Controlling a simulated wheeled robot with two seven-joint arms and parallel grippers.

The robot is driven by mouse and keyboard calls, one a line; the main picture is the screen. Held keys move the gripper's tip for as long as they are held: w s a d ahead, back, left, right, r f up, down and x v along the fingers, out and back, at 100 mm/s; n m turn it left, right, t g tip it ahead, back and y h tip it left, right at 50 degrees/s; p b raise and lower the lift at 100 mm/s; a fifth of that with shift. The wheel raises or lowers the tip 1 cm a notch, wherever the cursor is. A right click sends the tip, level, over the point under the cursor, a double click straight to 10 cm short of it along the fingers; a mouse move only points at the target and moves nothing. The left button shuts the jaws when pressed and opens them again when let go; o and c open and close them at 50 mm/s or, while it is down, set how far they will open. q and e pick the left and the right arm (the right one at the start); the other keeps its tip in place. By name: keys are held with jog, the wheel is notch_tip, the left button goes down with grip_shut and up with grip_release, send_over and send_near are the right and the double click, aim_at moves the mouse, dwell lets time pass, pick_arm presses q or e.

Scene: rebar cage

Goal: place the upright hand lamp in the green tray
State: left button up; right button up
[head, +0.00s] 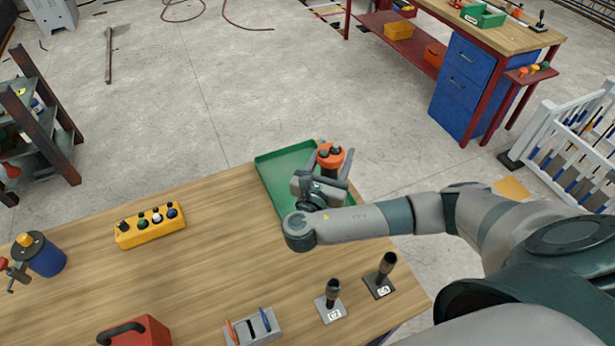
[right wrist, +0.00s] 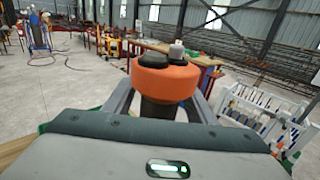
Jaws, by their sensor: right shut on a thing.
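The hand lamp (head: 331,153), with an orange head, black caps on top and a dark body, is upright between the fingers of my right gripper (head: 322,168). The right gripper is shut on it. In the right wrist view the lamp's orange ring (right wrist: 166,82) stands between the two grey fingers. The green tray (head: 274,172) lies at the far edge of the wooden table, below the lamp. My gripper and wrist cover its right part. I cannot tell whether the lamp's base touches the tray floor. My left gripper is not in view.
A yellow button box (head: 150,226) and a blue canister (head: 45,256) stand at left. Two black-handled pieces on grey plates (head: 331,302) (head: 380,276), a grey holder (head: 254,328) and a red box (head: 137,332) sit near the front. The middle of the table is clear.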

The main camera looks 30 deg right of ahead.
jog(key=shift+s+a+r, duration=0.2)
jog(key=shift+s+a, duration=0.05)
jog(key=shift+a, duration=0.05)
jog(key=w+a+f, duration=0.1)
jog(key=w+f, duration=0.6)
jog(key=w, duration=0.5)
jog(key=shift+a, duration=0.15)
jog(key=shift+s+f, duration=0.1)
notch_tip(320, 180, down, 4)
jog(key=shift+r+p, duration=0.1)
jog(key=shift+p, duration=0.7)
jog(key=shift+f, duration=0.25)
